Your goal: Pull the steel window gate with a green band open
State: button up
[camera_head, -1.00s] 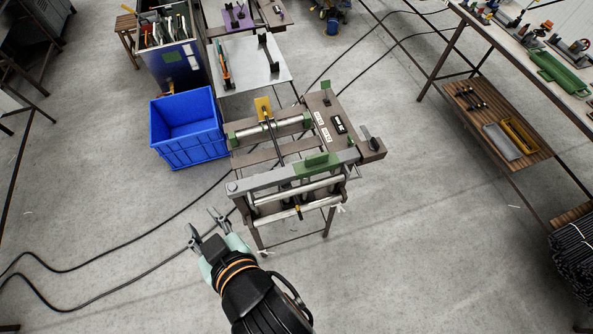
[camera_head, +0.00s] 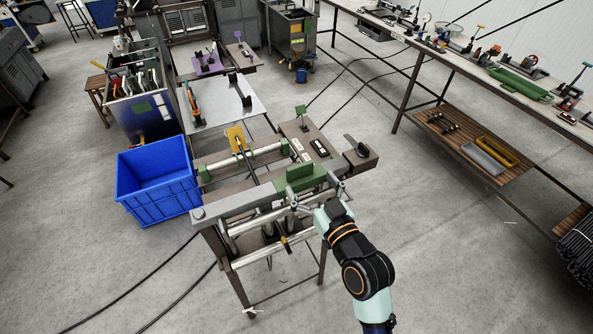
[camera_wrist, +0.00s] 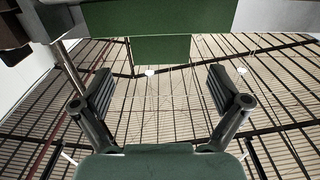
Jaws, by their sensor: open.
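The steel window gate (camera_head: 240,200) is a grey bar lying across the front of a brown-topped stand. Its green band (camera_head: 316,181), with an upright green plate, sits right of the bar's middle. My gripper (camera_head: 316,196) is open, just in front of the band, with its fingers pointing toward it. In the wrist view the green band (camera_wrist: 150,18) crosses the top, and a green plate (camera_wrist: 160,50) hangs below it. The two open fingers (camera_wrist: 160,78) are spread to either side below that plate, with nothing between them. Whether a fingertip touches the gate cannot be told.
A black-handled latch (camera_head: 357,148) is at the bar's right end. Metal rollers (camera_head: 245,158) lie behind and below the bar. A blue crate (camera_head: 160,190) stands on the left. A workbench with a shelf (camera_head: 465,140) stands at the right.

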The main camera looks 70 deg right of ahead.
aim_at(301, 170)
jog(key=x, duration=0.5)
jog(key=shift+w+d, duration=0.15)
jog(key=shift+w, duration=0.1)
jog(key=c, duration=1.7)
jog(key=shift+s+r, duration=0.1)
